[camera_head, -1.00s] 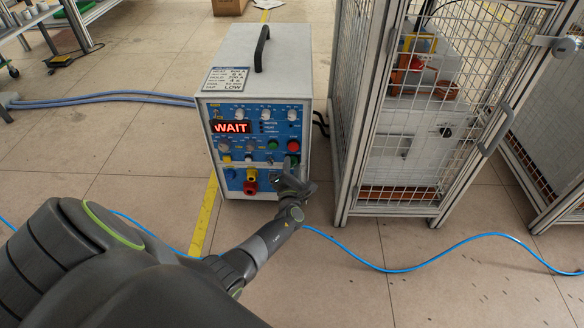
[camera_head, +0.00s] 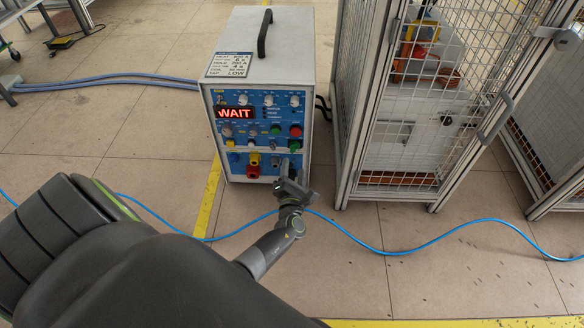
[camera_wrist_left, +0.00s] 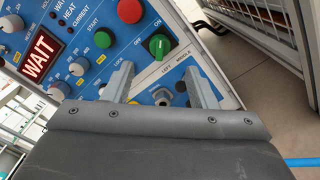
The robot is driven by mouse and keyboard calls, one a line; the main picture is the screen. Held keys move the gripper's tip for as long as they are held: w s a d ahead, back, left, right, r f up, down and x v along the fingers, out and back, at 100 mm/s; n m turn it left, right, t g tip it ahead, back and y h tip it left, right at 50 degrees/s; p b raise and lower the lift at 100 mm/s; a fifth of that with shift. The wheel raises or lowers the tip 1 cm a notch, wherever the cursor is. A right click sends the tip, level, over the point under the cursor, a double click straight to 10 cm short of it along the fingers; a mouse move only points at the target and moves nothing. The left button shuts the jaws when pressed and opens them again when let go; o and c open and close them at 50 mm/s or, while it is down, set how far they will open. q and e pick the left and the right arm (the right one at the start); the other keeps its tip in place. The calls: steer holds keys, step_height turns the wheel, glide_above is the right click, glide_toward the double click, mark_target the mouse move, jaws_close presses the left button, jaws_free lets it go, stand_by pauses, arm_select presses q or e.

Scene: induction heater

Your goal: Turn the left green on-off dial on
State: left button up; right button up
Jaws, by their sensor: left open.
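The induction heater (camera_head: 262,60) is a white box with a blue front panel and a lit red "WAIT" display (camera_head: 235,113). The green on-off dial (camera_head: 294,145) is at the panel's right side, below a red button. In the left wrist view the dial (camera_wrist_left: 160,46) shows clearly, with "ON" printed at its upper right. My left gripper (camera_head: 286,170) is open and empty in front of the panel's lower right. In the wrist view its fingertips (camera_wrist_left: 158,72) lie just below the dial in the picture, one to each side; contact cannot be seen. My right gripper is not in view.
A green start button (camera_wrist_left: 102,38) and a red button (camera_wrist_left: 130,10) sit close to the dial. A metal mesh cage (camera_head: 400,150) stands right of the heater. A blue cable (camera_head: 400,248) crosses the floor beneath my arm. The floor in front is otherwise mostly clear.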

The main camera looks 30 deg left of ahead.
arm_select(q)
steer(key=p+v, duration=0.1)
steer(key=v, duration=0.8)
steer(key=shift+s+p, duration=0.3)
steer(key=shift+d, duration=0.1)
